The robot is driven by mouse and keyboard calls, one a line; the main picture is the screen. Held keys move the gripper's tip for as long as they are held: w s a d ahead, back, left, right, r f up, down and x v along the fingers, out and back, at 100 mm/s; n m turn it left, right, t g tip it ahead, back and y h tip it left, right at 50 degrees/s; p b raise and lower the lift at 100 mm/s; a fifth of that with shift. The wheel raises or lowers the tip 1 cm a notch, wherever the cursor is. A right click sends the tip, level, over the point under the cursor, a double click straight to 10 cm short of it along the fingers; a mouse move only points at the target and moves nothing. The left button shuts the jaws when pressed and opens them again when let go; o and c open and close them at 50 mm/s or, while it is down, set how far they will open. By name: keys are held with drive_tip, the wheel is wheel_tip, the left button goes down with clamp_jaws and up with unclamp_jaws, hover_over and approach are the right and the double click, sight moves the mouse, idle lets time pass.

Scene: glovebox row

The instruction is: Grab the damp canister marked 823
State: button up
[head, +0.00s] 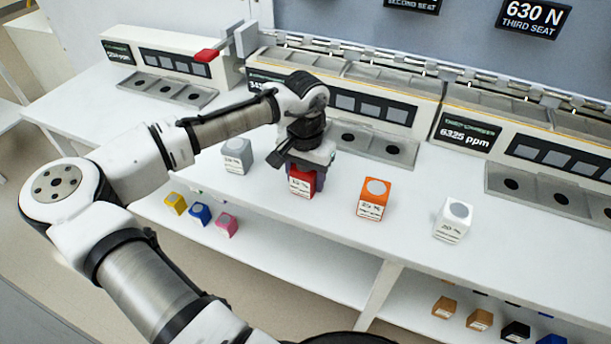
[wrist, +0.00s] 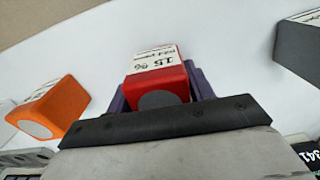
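A red canister (head: 300,183) with a white label stands on or just above the white bench, under my gripper (head: 304,172). In the wrist view the red canister (wrist: 157,84) sits between the two purple fingers of my gripper (wrist: 160,90), its label reading "15 %". The fingers lie close along its sides; whether they press on it cannot be told. Also on the bench are a grey canister (head: 237,156) to the left, an orange canister (head: 372,198) and a white canister (head: 453,220) to the right. I cannot read 823 on any of them.
Behind the canisters stand instrument consoles with small windows and grey socketed trays (head: 375,147). A lower shelf holds small yellow, blue (head: 199,213) and pink blocks at left, and several orange and dark blocks at right. The bench front between canisters is clear.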

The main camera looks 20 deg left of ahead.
drive_tip(key=c, duration=0.6)
drive_tip(key=shift+r, duration=0.1)
